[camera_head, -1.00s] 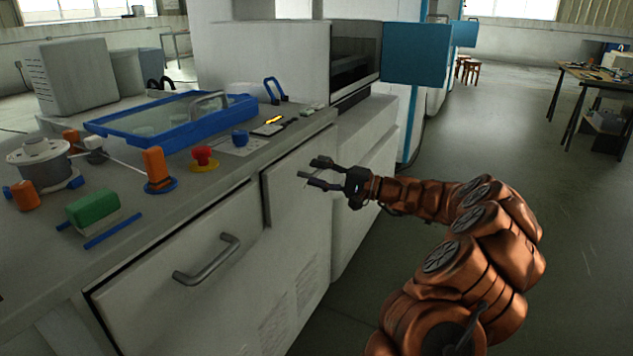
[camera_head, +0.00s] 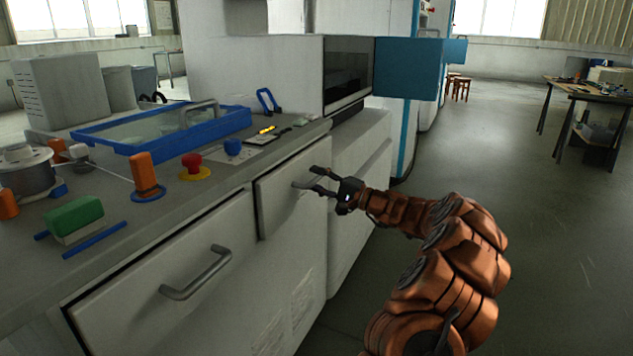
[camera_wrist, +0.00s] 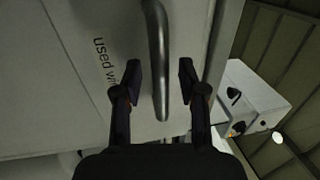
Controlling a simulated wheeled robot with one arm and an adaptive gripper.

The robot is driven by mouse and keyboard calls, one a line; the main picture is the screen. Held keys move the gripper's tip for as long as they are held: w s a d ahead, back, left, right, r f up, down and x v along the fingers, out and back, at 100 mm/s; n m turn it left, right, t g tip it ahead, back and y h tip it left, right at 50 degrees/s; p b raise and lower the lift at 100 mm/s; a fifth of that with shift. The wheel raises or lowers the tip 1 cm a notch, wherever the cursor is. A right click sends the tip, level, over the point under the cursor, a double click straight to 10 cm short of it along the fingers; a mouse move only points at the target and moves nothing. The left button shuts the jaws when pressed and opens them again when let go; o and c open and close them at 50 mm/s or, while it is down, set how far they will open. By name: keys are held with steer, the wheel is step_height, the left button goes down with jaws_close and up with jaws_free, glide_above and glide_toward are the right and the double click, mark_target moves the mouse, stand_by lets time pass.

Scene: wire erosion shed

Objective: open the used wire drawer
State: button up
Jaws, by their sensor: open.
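The used wire drawer (camera_head: 283,195) is the right-hand pale front in the grey cabinet; no clear gap shows around it. In the wrist view its front (camera_wrist: 80,50) bears a partly hidden label starting "used wi". My gripper (camera_head: 308,178) is at this front with its fingers spread. In the wrist view the dark bar handle (camera_wrist: 158,60) runs between the two open fingers (camera_wrist: 160,82), with space visible on both sides. In the head view the fingers largely hide this handle.
A second drawer with a grey bar handle (camera_head: 196,274) is at the lower left. The bench top holds a red knob (camera_head: 192,165), an orange post (camera_head: 145,174) and a blue-framed lid (camera_head: 160,132). Open floor (camera_head: 470,150) lies to the right.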

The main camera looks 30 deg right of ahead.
steer(key=shift+w+a, duration=0.1)
steer(key=shift+w, duration=0.05)
jaws_close()
stand_by(0.4)
